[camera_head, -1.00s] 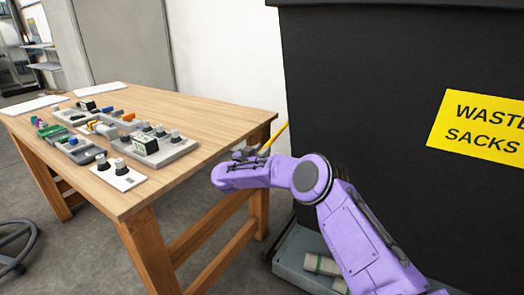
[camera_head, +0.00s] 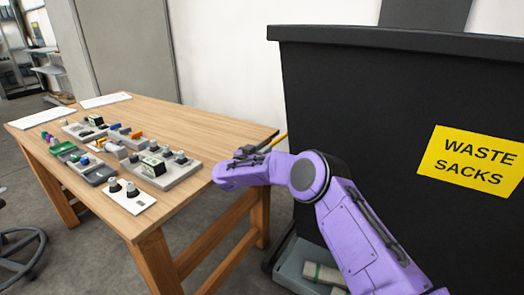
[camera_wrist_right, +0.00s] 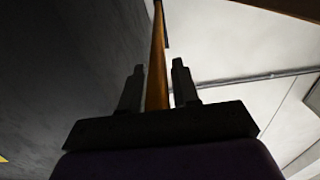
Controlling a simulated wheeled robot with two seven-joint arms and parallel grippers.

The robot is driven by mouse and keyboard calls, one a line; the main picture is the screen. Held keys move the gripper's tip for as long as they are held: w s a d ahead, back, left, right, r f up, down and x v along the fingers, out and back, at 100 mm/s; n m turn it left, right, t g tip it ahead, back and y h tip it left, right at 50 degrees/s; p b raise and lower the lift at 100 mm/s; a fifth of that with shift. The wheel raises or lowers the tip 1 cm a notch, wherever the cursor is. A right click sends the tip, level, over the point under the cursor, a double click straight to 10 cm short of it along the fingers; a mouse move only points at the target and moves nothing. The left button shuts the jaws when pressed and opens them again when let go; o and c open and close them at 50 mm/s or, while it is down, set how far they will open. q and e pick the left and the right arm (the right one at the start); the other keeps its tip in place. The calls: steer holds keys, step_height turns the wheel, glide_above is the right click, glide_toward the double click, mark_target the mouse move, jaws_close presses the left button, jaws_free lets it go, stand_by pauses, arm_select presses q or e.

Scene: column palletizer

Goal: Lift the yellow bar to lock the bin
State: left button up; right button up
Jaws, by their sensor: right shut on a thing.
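The yellow bar (camera_head: 279,141) shows as a short tilted piece beside the left edge of the black bin (camera_head: 350,120), just beyond my right gripper (camera_head: 248,154). In the right wrist view the bar (camera_wrist_right: 157,60) runs up between the two dark fingers of the right gripper (camera_wrist_right: 157,85), which is shut on it. The bin carries a yellow label reading "WASTE SACKS" (camera_head: 472,160). Most of the bar is hidden behind my purple right arm. My left gripper is not in view.
A wooden table (camera_head: 195,125) with several small parts and grey trays stands left of the bin, close to my right gripper. A grey base tray (camera_head: 300,272) with pale rolls lies low beside the bin. Open floor shows at the lower left.

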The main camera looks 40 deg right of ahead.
step_height(320, 180, up, 3)
steer(key=shift+d+f+p, duration=0.1)
steer(key=shift+f+p, duration=0.05)
steer(key=shift+p, duration=0.65)
steer(key=r+p, duration=0.1)
steer(key=r, duration=0.1)
steer(key=d+r+p, duration=0.1)
steer(key=r+p, duration=0.3)
steer(key=shift+w+d+r, duration=0.2)
steer(key=shift+w+r, duration=0.05)
steer(key=shift+w, duration=0.05)
steer(key=shift+d+r+p, duration=0.15)
steer(key=shift+r+p, duration=0.15)
steer(key=shift+p, duration=0.15)
steer(key=o, duration=1)
steer(key=shift+w+f, duration=0.1)
steer(key=shift+f, duration=0.05)
steer(key=shift+c, duration=0.2)
